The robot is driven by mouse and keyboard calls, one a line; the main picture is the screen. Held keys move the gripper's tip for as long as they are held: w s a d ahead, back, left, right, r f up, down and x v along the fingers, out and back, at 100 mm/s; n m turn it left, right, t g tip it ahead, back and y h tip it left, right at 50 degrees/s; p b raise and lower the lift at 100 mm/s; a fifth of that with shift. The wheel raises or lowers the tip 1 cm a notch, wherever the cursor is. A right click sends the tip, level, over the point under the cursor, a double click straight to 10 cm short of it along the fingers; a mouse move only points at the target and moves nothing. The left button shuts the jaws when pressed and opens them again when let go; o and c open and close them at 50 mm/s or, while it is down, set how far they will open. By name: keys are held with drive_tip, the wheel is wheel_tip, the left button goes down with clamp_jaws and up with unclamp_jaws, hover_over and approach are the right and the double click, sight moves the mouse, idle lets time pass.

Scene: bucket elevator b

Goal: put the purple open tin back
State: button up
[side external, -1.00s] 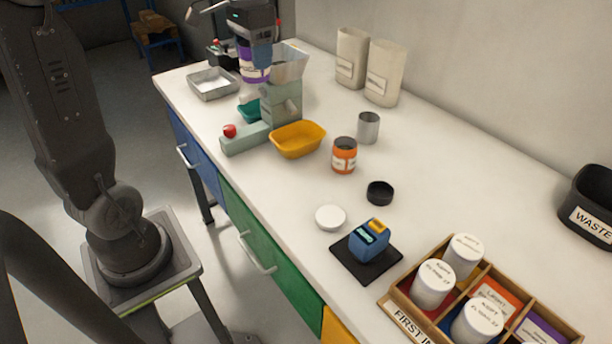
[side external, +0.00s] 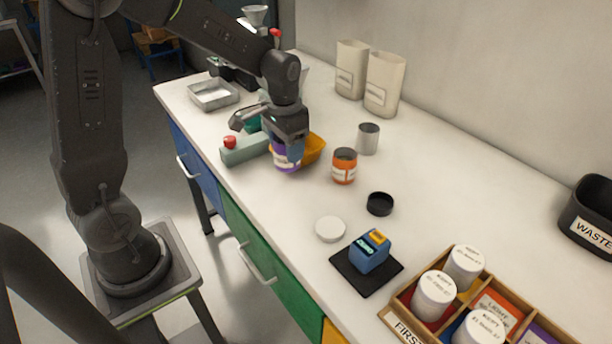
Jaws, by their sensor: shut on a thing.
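The purple open tin (side external: 287,160) has a purple body with a white label. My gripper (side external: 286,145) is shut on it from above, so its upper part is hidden. The tin is upright, or nearly so, in front of the yellow tub (side external: 314,148); I cannot tell whether it touches the bench. A wooden divided box (side external: 408,300) at the bottom right holds several white-lidded tins. A purple-edged compartment label (side external: 535,333) shows at its right, partly cut off by the frame.
An orange open tin (side external: 344,166), a grey metal cup (side external: 368,138), a black lid (side external: 380,204) and a white lid (side external: 330,229) stand on the bench. A blue device (side external: 370,251) sits on a black mat. A waste bin (side external: 592,218) is at the right. A red-knobbed machine (side external: 243,150) is left of the tin.

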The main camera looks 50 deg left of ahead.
drive_tip(key=w+d+f, duration=0.1)
drive_tip(key=d, duration=0.1)
drive_tip(key=w+d+f, duration=0.1)
drive_tip(key=d, duration=0.1)
drive_tip(key=shift+w+f, duration=0.15)
drive_tip(key=shift+f, duration=2.25)
drive_tip(key=shift+f, duration=0.15)
drive_tip(key=o, duration=1.3)
